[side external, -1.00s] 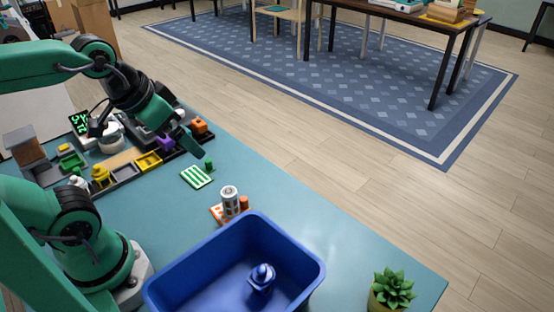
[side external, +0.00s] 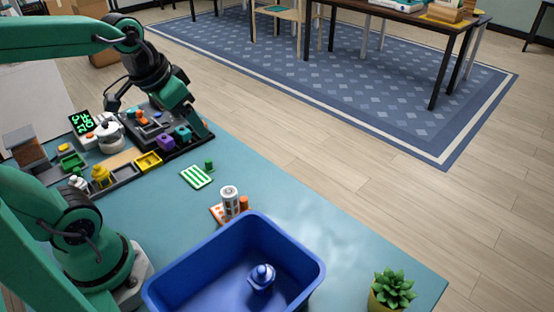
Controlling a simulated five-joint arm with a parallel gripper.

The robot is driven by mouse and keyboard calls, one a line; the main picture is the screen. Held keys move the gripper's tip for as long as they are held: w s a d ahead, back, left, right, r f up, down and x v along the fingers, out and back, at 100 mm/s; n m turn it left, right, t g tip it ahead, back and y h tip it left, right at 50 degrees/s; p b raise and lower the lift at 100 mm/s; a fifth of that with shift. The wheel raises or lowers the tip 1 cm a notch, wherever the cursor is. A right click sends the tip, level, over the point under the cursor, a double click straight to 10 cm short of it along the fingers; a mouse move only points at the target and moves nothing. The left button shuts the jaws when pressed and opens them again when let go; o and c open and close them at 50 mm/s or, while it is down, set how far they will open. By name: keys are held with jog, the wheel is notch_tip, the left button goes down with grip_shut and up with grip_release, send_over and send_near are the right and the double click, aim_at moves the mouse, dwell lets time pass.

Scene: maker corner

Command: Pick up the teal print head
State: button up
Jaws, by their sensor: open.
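The teal print head (side external: 183,133) is a small block in the dark tray at the table's far side, just right of a purple block (side external: 165,142). I cannot tell how far the finger is from the print head in depth. The other finger is not clearly visible. My gripper is open, and nothing shows held in it.
The dark tray also holds a yellow open box (side external: 148,161) and a yellow knobbed part (side external: 101,175). A green-striped card (side external: 197,177), a grey-white cylinder (side external: 229,200), a blue bin (side external: 300,296) and a plant (side external: 392,290) stand nearer.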

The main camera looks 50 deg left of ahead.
jog(key=w+a+f+g, duration=0.1)
jog(key=w+a+g, duration=0.1)
jog(key=w+a, duration=0.45)
jog(key=g, duration=0.3)
send_over(182, 128)
jog(key=shift+h, duration=0.3)
notch_tip(182, 128, down, 13)
jog(key=shift+a+f, duration=0.3)
jog(key=shift+f, duration=1.3)
jog(key=shift+d+f, duration=0.15)
jog(key=shift+f, duration=2.4)
